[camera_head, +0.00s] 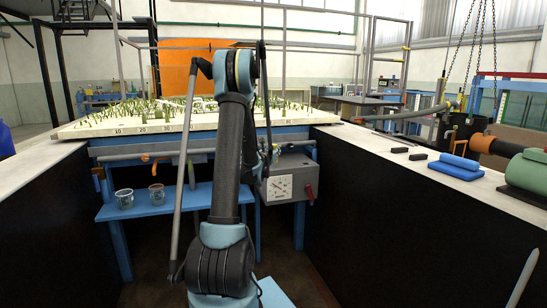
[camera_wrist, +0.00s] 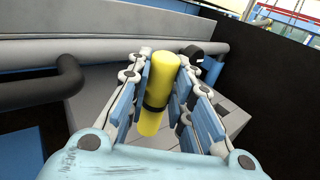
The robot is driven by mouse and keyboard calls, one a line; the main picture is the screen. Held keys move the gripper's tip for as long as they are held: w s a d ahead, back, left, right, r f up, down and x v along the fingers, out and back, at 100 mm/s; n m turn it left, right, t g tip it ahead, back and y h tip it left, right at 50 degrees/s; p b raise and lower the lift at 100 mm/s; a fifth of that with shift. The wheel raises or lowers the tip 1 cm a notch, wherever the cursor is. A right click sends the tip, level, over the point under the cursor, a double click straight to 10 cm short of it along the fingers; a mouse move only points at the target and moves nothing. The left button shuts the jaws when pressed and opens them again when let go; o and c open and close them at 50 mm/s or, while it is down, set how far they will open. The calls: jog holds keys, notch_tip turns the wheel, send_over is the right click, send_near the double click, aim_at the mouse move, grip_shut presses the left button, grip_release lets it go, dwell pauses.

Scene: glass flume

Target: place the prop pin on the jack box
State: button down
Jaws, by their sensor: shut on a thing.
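The prop pin, a yellow cylinder with a black band (camera_wrist: 158,92), stands between the blue-padded fingers of my gripper (camera_wrist: 166,75) in the wrist view. My gripper is shut on it. The jack box (camera_head: 288,180) is the grey box with a white dial and a red lever under the bench in the head view. Its grey top (camera_wrist: 97,92) appears below and behind the fingers in the wrist view. I cannot tell whether the pin touches it. In the head view my arm hides the pin and most of my gripper.
A grey pipe (camera_wrist: 130,53) runs behind the box, with a dark bent pipe (camera_wrist: 45,88) at left. A blue shelf (camera_head: 155,203) holds two small cups. The white model board (camera_head: 190,121) lies above. Dark side walls flank the space.

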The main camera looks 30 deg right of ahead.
jog(key=shift+f, duration=1)
jog(key=c, duration=1.4)
grip_release()
jog(key=shift+f, duration=0.1)
jog(key=shift+c, duration=0.2)
